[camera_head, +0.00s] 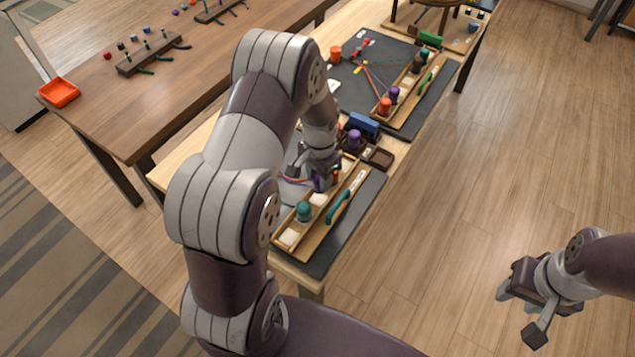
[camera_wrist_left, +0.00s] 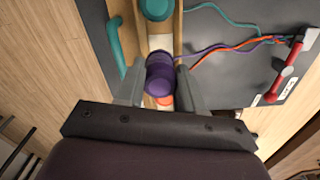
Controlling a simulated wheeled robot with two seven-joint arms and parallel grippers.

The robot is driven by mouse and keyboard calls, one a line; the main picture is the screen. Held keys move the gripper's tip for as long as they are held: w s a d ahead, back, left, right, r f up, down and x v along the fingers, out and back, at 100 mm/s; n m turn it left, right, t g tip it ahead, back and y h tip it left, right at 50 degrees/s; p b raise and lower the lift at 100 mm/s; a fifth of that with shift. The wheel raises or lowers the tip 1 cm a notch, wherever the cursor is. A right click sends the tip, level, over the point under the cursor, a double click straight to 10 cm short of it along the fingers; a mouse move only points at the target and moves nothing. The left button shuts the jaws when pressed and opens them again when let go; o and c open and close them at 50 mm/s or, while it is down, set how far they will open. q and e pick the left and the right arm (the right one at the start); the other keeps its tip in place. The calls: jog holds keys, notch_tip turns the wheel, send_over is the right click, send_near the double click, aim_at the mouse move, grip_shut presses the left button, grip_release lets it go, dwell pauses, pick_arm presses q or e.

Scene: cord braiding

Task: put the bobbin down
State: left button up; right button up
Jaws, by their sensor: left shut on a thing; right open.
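My left gripper (camera_head: 318,176) is over the near wooden tray (camera_head: 318,232). In the left wrist view its two fingers (camera_wrist_left: 160,88) are shut on a purple bobbin (camera_wrist_left: 159,72). The bobbin is over the tray's channel, in line with a pale pad; I cannot tell whether it touches the tray. A teal bobbin (camera_wrist_left: 156,8) stands in the same tray, and also shows in the head view (camera_head: 303,211). Something orange (camera_wrist_left: 164,101) is partly hidden beneath the purple bobbin. My right gripper (camera_head: 522,312) is open and empty, above the floor at the right.
Teal, purple and orange cords run to a red and silver fixture (camera_wrist_left: 289,66). A second braiding station lies farther back.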

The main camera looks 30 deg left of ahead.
aim_at(318, 189)
pick_arm(q)
notch_tip(318, 189, down, 4)
jog(key=shift+a+r+p, duration=0.1)
jog(key=shift+a+p, duration=0.05)
jog(key=shift+p, duration=0.25)
jog(key=shift+f, duration=0.2)
jog(key=shift+f, duration=0.25)
jog(key=shift+f+b, duration=0.15)
jog(key=shift+b, duration=0.15)
jog(key=o, duration=1)
jog(key=shift+o, duration=0.2)
